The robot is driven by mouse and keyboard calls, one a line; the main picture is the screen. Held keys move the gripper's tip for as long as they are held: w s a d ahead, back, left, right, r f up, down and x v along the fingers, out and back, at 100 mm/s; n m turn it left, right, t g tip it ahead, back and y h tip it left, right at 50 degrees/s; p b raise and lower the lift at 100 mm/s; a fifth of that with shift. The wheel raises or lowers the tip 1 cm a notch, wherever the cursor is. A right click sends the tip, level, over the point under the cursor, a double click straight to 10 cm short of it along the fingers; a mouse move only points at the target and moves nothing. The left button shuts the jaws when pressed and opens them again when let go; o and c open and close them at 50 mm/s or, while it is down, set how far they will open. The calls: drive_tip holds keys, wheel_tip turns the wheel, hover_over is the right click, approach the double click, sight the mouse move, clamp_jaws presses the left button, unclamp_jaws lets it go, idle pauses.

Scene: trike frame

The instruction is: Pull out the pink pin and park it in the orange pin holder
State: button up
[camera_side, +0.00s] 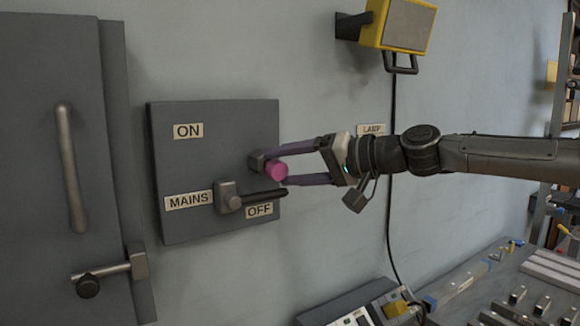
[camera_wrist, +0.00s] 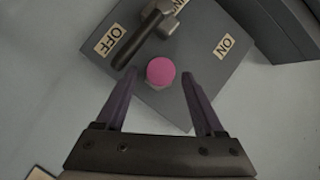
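The pink pin (camera_side: 277,170) sits in a dark socket (camera_side: 257,161) on the right side of the grey mains panel (camera_side: 212,120). Its round pink head also shows in the wrist view (camera_wrist: 160,71). My gripper (camera_side: 281,167) has its two purple fingers spread, one above and one below the pin head in the side view. In the wrist view my gripper (camera_wrist: 154,82) is open, with a gap visible on both sides of the head. I do not make out an orange pin holder in either view.
The dark mains lever (camera_side: 262,198) lies just below the pin, pointing at OFF, close to the lower finger. A grey cabinet door with a handle (camera_side: 70,165) is at left. A yellow lamp (camera_side: 400,25) hangs above. A bench with controls (camera_side: 480,290) is lower right.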

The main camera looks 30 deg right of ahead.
clamp_jaws()
drive_tip(key=shift+s, duration=0.1)
drive_tip(key=shift+s+f, duration=0.15)
drive_tip(key=shift+s, duration=1.2)
drive_tip(key=shift+s+f, duration=0.15)
drive_tip(key=shift+s, duration=1.15)
